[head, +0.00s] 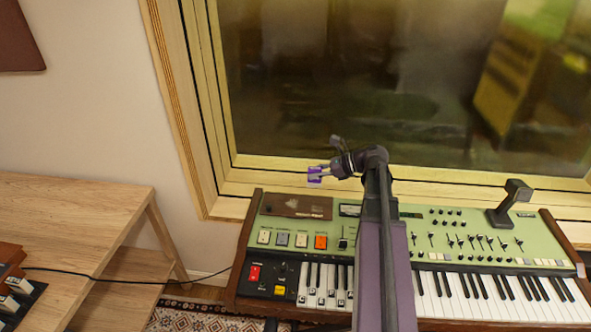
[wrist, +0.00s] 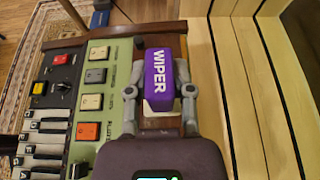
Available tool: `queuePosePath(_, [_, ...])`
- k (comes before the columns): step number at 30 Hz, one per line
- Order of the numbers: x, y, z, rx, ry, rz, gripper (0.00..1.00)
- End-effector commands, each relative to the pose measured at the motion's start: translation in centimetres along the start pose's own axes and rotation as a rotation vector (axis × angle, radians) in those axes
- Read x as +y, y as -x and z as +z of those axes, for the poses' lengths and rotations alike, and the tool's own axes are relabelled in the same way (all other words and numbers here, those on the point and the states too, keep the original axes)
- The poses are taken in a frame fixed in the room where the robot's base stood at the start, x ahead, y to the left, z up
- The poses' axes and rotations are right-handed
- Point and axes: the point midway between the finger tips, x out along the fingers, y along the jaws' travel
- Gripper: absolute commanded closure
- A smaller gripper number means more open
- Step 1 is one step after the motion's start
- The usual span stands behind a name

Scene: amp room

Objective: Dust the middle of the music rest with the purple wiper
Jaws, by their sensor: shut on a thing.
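The purple wiper (head: 314,176), marked WIPER in the wrist view (wrist: 160,75), is held between the two fingers of my gripper (head: 318,173). My gripper also shows in the wrist view (wrist: 160,98), with a finger on each side of the wiper. The music rest looks to be the flat brown panel (head: 297,207) at the back left of the green keyboard. Pale marks show near its middle. In the head view the wiper appears raised above the panel's back edge, apart from it. In the wrist view the wiper and my gripper hide much of the panel.
The green keyboard (head: 435,240) has buttons, sliders and keys in front of the panel. A wooden window frame (head: 420,180) runs close behind it. A dark lamp-like object (head: 511,200) stands on the keyboard's right. A wooden table (head: 70,215) stands at the left.

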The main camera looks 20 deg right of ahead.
Motion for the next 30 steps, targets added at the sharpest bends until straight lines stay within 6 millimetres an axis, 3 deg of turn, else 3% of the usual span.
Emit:
queuePosePath(9, [-0.3,0.3,-0.2,0.0,-0.003,-0.008,1.0])
queuePosePath(21, [-2.3,-4.7,0.9,0.0,-0.001,-0.003,1.0])
queuePosePath(30, [-2.6,-5.6,1.2,0.0,-0.002,-0.004,1.0])
